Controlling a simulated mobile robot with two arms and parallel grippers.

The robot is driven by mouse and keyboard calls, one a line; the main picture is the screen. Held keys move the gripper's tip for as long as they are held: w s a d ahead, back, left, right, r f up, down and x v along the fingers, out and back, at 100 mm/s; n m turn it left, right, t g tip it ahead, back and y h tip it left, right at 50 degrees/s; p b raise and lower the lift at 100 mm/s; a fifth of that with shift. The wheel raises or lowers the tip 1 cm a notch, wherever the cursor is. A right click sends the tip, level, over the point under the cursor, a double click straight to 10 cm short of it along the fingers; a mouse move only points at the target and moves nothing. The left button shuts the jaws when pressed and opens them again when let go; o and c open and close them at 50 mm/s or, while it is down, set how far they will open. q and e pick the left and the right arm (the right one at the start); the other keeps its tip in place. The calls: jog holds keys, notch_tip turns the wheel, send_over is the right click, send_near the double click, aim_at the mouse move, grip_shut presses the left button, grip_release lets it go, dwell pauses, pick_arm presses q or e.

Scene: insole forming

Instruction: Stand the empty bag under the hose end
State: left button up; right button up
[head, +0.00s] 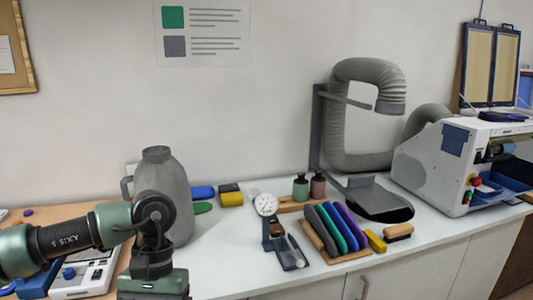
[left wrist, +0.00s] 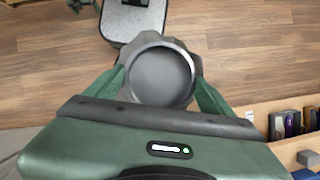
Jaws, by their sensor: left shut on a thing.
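My left gripper (head: 153,284) points down at the lower left of the head view, its fingertips out of the frame. In the left wrist view the gripper (left wrist: 160,62) is shut on a dark grey bag (left wrist: 160,80), one finger on each side of its round collar. I look into its open mouth and see a plain grey inside. The hose end (head: 391,106) is a grey cuff pointing down on a ribbed hose, over a dark tray-like stand (head: 383,203). The bag is far left of it. My right gripper is not in view.
A grey jug-shaped vessel (head: 177,190) stands behind my left arm. Colored insoles in a rack (head: 322,248), a dial gauge (head: 265,205) and small bottles (head: 300,186) occupy the middle bench. A white machine (head: 430,165) stands right of the stand. Wooden floor lies below the bag.

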pick_arm(q)
jog(key=shift+s+f, duration=1)
jog(key=shift+f, duration=0.25)
jog(key=shift+s+f, duration=1)
jog(key=shift+f, duration=0.2)
jog(key=shift+d+f, duration=0.1)
